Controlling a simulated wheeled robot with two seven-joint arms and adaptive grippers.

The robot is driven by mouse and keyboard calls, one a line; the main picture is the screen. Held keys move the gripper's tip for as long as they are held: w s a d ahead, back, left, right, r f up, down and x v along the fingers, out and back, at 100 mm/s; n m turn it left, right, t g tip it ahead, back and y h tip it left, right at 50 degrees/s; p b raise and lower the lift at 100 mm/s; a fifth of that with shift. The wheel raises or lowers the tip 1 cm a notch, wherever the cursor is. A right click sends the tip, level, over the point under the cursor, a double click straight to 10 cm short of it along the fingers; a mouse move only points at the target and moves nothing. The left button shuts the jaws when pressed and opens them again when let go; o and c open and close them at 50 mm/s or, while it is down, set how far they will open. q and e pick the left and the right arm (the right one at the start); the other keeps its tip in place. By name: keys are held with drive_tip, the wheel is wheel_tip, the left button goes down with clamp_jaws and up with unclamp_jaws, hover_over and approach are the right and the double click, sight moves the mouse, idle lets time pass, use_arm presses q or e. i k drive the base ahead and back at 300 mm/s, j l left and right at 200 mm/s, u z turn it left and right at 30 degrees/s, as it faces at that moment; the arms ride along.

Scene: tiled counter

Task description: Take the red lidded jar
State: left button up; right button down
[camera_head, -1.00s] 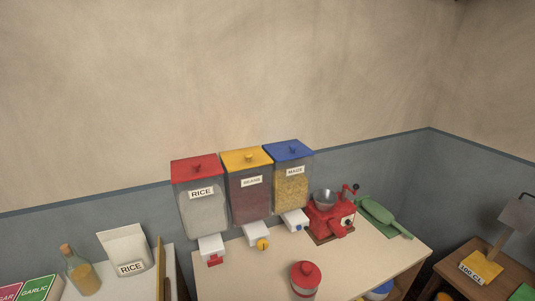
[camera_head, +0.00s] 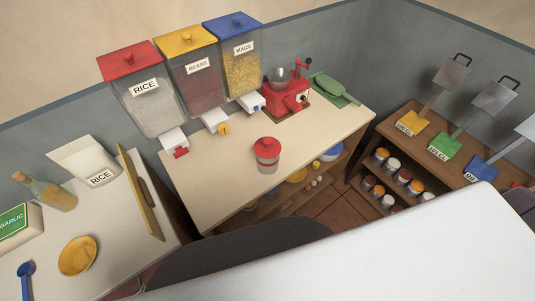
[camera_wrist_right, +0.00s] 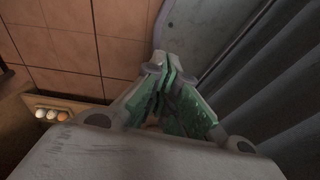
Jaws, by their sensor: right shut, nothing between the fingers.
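The red lidded jar (camera_head: 267,154) stands upright on the light counter (camera_head: 215,185) in the head view, near its front edge. My left gripper is not in either view.
Rice, beans and maize dispensers (camera_head: 205,80) and a red grinder (camera_head: 287,95) stand behind the jar. A shelf with small jars (camera_head: 395,175) is at right. A side table with a yellow bowl (camera_head: 78,256) is at left. The counter around the jar is clear.

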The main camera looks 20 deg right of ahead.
sight(266, 166)
drive_tip(key=k+j, duration=0.15)
drive_tip(key=j, duration=0.2)
drive_tip(key=k+j, duration=0.2)
drive_tip(key=j, duration=0.2)
drive_tip(key=k+j, duration=0.15)
drive_tip(key=j, duration=0.2)
drive_tip(key=k+j, duration=0.2)
drive_tip(key=j, duration=0.2)
drive_tip(key=k+j, duration=0.15)
drive_tip(key=j, duration=0.25)
drive_tip(key=k+j+z, duration=0.1)
drive_tip(key=j, duration=0.25)
drive_tip(key=k, duration=0.05)
